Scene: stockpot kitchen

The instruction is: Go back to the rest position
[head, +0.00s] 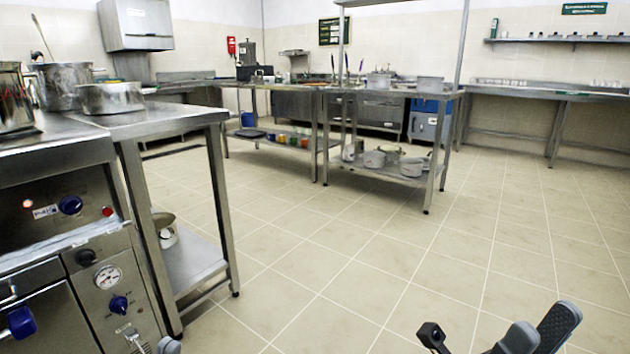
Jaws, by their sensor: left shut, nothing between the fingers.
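My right gripper (540,332) shows at the bottom right edge, over the bare floor. Its two dark fingers stand apart and the ribbed inner face of one shows, with nothing seen between them. Its lower part is cut off by the frame. Of my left gripper (168,346) only a small grey rounded tip shows at the bottom edge, in front of the stove unit. Neither gripper is seen touching anything.
A steel stove unit (85,240) with knobs stands close on the left. A stockpot (62,86) and a lower pot (110,97) stand on top. A steel table (408,89) with pots on its lower shelf stands farther back. The tiled floor (350,260) is clear.

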